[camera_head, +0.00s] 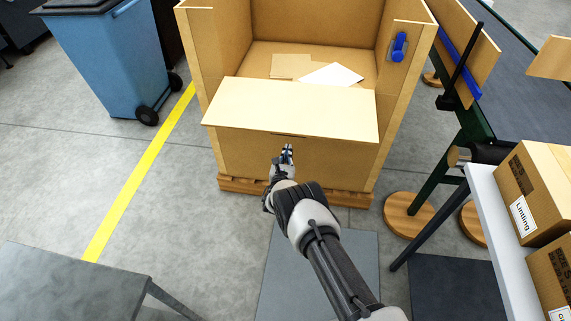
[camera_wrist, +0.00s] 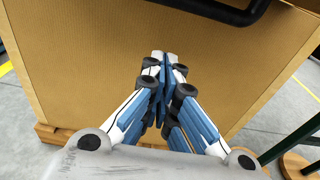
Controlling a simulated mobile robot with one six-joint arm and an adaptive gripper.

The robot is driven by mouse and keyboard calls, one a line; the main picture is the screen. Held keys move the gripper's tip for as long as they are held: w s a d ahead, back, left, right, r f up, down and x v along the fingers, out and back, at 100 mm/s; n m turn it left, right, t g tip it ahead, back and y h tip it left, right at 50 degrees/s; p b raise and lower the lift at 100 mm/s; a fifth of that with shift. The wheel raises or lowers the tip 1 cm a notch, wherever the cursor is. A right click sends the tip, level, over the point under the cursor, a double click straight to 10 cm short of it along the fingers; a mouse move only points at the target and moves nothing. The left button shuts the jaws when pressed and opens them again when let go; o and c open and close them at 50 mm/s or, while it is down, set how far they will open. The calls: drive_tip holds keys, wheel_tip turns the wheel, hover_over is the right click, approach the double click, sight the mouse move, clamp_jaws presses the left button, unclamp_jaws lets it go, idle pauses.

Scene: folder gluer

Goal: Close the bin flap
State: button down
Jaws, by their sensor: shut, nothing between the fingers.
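The large cardboard bin (camera_head: 240,160) stands on a wooden pallet in the middle of the head view. Its front flap (camera_head: 300,108) is folded down and tilts outward towards me, leaving the front of the bin open. My gripper (camera_head: 287,150) is shut and empty, in front of the bin's front wall and below the flap's lower edge. In the wrist view my gripper (camera_wrist: 163,62) points at the brown front wall (camera_wrist: 80,80). A dark bar (camera_wrist: 225,10) crosses the top of that view, above the fingertips. Whether the fingertips touch the wall cannot be told.
Flat cardboard pieces (camera_head: 333,75) lie inside the bin. A blue latch (camera_head: 399,47) sits on its right wall. A blue wheeled bin (camera_head: 115,60) stands left. A conveyor (camera_head: 510,60) and a table with boxes (camera_head: 545,185) stand right. A grey table (camera_head: 70,285) is front left.

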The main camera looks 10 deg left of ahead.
drive_tip(key=shift+w+r+p, duration=0.15)
drive_tip(key=shift+w+r, duration=0.1)
drive_tip(key=shift+r, duration=0.7)
drive_tip(key=shift+w+r+p, duration=0.15)
drive_tip(key=shift+w+r, duration=0.05)
drive_tip(key=shift+r, duration=0.75)
